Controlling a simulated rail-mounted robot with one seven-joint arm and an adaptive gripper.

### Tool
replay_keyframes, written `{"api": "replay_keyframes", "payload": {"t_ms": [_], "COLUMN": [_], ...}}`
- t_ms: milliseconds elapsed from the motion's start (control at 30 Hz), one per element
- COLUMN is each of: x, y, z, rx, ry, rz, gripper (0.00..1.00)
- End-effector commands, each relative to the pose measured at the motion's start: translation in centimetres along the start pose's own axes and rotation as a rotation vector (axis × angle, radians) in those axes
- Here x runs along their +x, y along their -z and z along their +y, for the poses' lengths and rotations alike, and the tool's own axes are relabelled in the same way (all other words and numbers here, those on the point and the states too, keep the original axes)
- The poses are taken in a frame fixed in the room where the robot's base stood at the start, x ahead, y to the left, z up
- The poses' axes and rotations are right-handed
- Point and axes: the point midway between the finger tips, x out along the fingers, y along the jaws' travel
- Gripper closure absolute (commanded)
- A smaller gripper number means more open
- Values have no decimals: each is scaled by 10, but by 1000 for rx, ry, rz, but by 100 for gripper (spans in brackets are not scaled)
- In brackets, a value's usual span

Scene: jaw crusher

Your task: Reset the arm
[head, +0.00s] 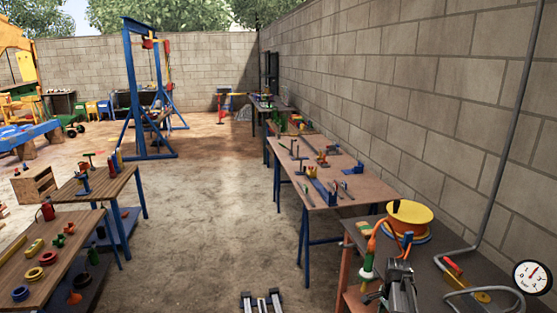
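A grey and black jointed metal part, which looks like my gripper (398,286), shows at the bottom right, in front of the near right workbench (480,262). Its lower part is cut off by the picture's edge. Its fingers cannot be made out clearly, so I cannot tell whether it is open or shut. An orange hose or cable with a green and white end (367,263) is just left of it. I cannot tell whether the two touch.
A yellow reel (409,217) and a dial gauge (532,277) are at the near right. A tool-covered table (345,166) stands beyond. Tables with small parts (40,262) line the left. A blue gantry (130,85) stands farther back. The middle floor is clear.

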Motion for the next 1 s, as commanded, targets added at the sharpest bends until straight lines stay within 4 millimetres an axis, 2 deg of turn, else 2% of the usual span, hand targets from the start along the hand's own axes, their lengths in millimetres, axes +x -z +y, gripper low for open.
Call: {"api": "replay_keyframes", "payload": {"t_ms": [33,133,200,400,633,767,1000], "x": [14,37,49,70,84,108,150], "y": [-40,-98,-130,-194,-246,-246,-255], "z": [18,39,53,90,132,145,190], "rx": [-144,-442,-625,-1024,-1386,-1380,-1374], "ry": [-4,-2,-1,1,2,-32,-104], "rz": [-2,-2,-1,1,1,-40,-128], "gripper": [54,54,54,54,54,54,54]}}
